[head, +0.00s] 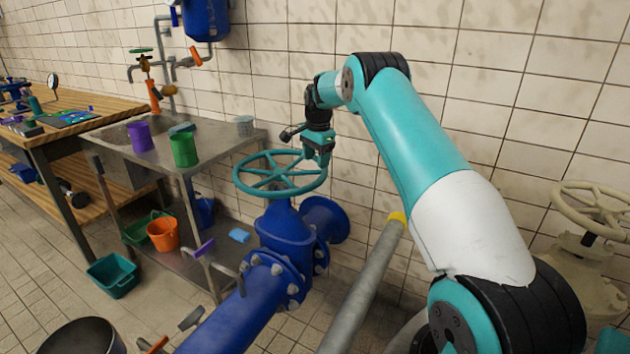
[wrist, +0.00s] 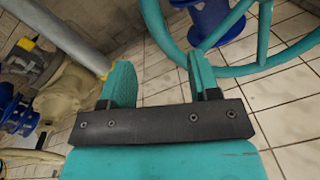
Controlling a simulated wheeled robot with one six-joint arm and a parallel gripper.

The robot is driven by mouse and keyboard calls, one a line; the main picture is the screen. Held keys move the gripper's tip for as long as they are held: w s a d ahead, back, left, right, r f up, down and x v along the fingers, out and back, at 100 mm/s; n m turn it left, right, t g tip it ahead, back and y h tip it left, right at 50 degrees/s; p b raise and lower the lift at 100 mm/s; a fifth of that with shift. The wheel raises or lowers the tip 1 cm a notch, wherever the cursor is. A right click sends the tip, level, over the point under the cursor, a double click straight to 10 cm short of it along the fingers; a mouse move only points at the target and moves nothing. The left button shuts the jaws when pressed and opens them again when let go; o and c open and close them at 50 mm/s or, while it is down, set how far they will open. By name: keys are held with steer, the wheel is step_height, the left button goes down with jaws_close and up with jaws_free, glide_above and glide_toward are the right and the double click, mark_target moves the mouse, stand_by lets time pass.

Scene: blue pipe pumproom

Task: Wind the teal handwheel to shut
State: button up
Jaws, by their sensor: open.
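The teal handwheel (head: 280,189) lies roughly level on top of a blue valve (head: 285,230) in the head view. My gripper (head: 320,158) points down at the wheel's far right rim. In the wrist view my gripper (wrist: 160,75) is open, with its two teal fingers apart. The handwheel rim (wrist: 158,28) curves in from the top and passes close by the right finger, partly behind it. I cannot tell whether they touch. The valve body (wrist: 212,20) shows beyond the rim. No object is held between the fingers.
A tiled wall (head: 460,70) stands close behind the wheel. A grey pipe with a yellow end (head: 365,290) rises right of the valve. A steel sink bench (head: 225,150) with cups stands left. A cream handwheel (head: 592,208) is at far right.

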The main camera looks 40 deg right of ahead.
steer(key=f, duration=0.8)
steer(key=shift+w+p, duration=0.25)
steer(key=shift+p, duration=0.15)
steer(key=shift+c, duration=0.5)
